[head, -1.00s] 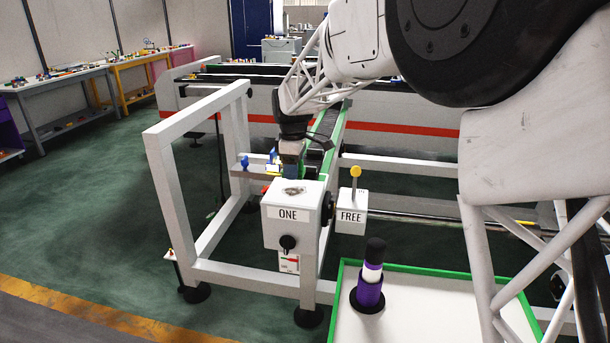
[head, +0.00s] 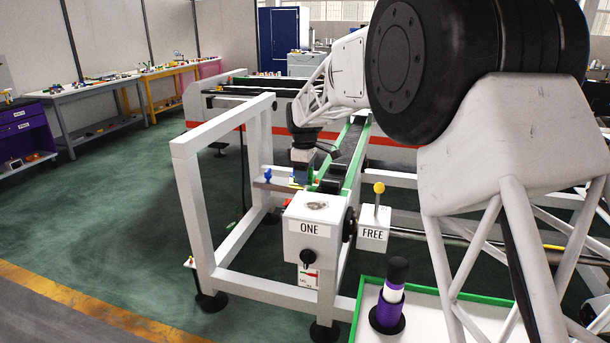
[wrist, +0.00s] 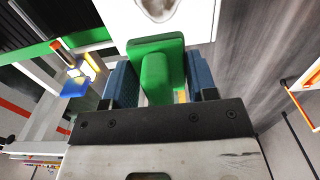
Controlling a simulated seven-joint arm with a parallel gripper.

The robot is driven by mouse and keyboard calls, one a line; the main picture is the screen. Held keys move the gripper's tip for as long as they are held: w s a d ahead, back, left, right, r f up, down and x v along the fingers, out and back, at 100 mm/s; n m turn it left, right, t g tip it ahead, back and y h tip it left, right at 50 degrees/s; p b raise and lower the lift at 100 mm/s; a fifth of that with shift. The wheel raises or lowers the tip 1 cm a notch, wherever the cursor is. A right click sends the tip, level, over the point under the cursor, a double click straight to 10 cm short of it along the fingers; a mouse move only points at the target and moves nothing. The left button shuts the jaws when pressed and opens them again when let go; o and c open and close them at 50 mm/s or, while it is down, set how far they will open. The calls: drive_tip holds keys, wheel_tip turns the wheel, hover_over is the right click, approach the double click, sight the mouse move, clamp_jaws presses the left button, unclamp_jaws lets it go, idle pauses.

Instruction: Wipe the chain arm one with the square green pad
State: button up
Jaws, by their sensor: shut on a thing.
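The square green pad (wrist: 158,75) shows in the wrist view between the blue fingers of my gripper (wrist: 163,88), which is shut on its raised grip. In the head view, my gripper (head: 302,172) hangs just behind the white box labelled ONE (head: 300,245), and the pad is mostly hidden there. The box has a grey-brown smudge (head: 316,206) on its top, which also shows at the top edge of the wrist view (wrist: 160,8). The green-edged chain arm (head: 350,150) runs back from the box. I cannot tell whether the pad touches anything.
A lever with a yellow knob (head: 379,188) stands on the FREE box (head: 373,232). A purple bottle with a black top (head: 388,305) stands in a green-rimmed tray (head: 372,281). A white frame (head: 190,215) rises left of the box, with a blue knob (head: 267,175) inside it.

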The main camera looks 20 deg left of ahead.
sight(305, 203)
drive_tip(key=shift+f, duration=0.1)
drive_tip(key=shift+f, duration=3.4)
drive_tip(key=shift+d+f, duration=0.7)
drive_tip(key=shift+d, duration=0.25)
drive_tip(key=shift+c, duration=0.4)
drive_tip(key=shift+d, duration=3.05)
drive_tip(key=shift+a, duration=3.65)
drive_tip(key=shift+w+d, duration=0.25)
drive_tip(key=shift+d, duration=3.35)
drive_tip(key=shift+a, duration=4)
drive_tip(key=shift+r, duration=4.2)
